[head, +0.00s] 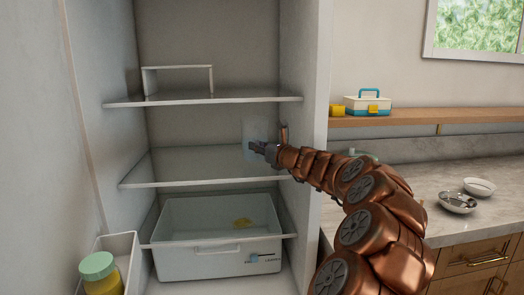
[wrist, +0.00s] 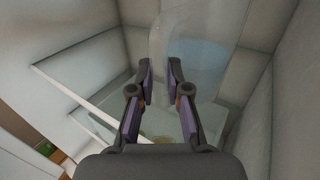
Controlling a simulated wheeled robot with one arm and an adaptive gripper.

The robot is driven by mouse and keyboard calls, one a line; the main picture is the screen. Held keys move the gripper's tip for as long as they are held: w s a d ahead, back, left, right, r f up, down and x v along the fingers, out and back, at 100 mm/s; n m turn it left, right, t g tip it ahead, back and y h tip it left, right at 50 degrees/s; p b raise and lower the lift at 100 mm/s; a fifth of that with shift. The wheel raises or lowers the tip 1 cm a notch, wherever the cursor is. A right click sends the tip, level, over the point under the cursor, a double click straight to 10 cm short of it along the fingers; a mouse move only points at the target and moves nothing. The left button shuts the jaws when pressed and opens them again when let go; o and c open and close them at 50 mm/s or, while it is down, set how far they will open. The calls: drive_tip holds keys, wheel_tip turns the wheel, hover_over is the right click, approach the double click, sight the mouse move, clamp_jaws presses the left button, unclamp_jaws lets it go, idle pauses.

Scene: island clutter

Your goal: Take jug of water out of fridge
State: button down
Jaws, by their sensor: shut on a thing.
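The jug of water (head: 254,130) is clear and faintly blue, upright at the right side of the fridge's middle glass shelf (head: 180,165). Whether its base touches the shelf is hard to tell. My gripper (head: 258,149) reaches in from the right and is shut on the jug. In the wrist view the jug (wrist: 195,50) is a see-through shape with bluish water, just beyond my gripper (wrist: 160,82). Its fingertips are at the jug's near side; the exact part held is too faint to tell. The fridge (head: 210,50) stands open.
The upper shelf (head: 205,99) carries a white rack (head: 178,68). A clear drawer (head: 215,240) with something yellow sits below. A green-lidded yellow jar (head: 100,275) stands in the door bin. The fridge's right wall (head: 318,80) is close to my arm. Bowls (head: 458,202) stand on the counter at right.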

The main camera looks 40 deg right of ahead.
drive_tip(key=shift+r, duration=0.65)
drive_tip(key=s+a+r+b, duration=0.1)
drive_tip(key=s+a+b, duration=0.1)
drive_tip(key=s+a, duration=0.8)
drive_tip(key=shift+s+a+r, duration=0.15)
drive_tip(key=shift+s+a, duration=0.25)
drive_tip(key=shift+a, duration=0.5)
drive_tip(key=shift+d, duration=0.1)
